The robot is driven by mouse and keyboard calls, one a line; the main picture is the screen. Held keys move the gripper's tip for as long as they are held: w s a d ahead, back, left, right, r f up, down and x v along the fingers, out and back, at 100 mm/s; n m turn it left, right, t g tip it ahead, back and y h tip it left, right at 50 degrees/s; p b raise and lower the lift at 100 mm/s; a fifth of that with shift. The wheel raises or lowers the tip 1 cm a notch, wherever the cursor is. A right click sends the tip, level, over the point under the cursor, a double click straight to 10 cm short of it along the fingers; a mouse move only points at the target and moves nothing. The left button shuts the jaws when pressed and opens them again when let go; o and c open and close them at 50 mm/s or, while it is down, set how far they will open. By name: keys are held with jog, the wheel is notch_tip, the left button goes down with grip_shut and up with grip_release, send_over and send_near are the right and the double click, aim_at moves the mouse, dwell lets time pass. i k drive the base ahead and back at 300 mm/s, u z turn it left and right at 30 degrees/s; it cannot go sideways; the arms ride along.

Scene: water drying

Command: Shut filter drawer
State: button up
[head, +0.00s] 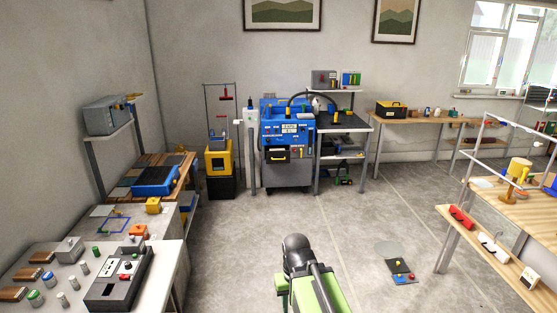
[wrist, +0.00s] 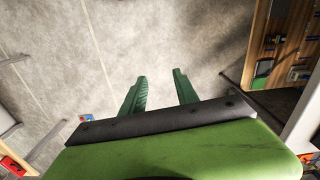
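The blue machine (head: 287,127) stands against the back wall in the head view, on a grey cabinet. A dark drawer front with a yellow handle (head: 277,155) shows on its lower left face; it may be the filter drawer. I cannot tell at this distance whether it sticks out. My arm shows at the bottom of the head view, well short of the machine. In the wrist view my gripper (wrist: 162,88) has its two green fingers apart, empty, above bare floor.
A bench (head: 165,258) with small parts and a dark device runs along the left. A wooden shelf table (head: 505,200) stands at the right. A yellow and black unit (head: 219,160) is left of the machine. The floor (head: 240,230) between is clear, with a small flat item (head: 400,268) lying right.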

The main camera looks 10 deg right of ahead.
aim_at(277, 157)
jog(key=z, duration=0.25)
jog(key=i, duration=3.25)
jog(key=u, duration=0.75)
jog(key=i, duration=1.7)
jog(key=u, duration=0.5)
jog(key=k, duration=0.7)
jog(key=u, duration=0.2)
jog(key=i, duration=0.7)
jog(key=z, duration=0.05)
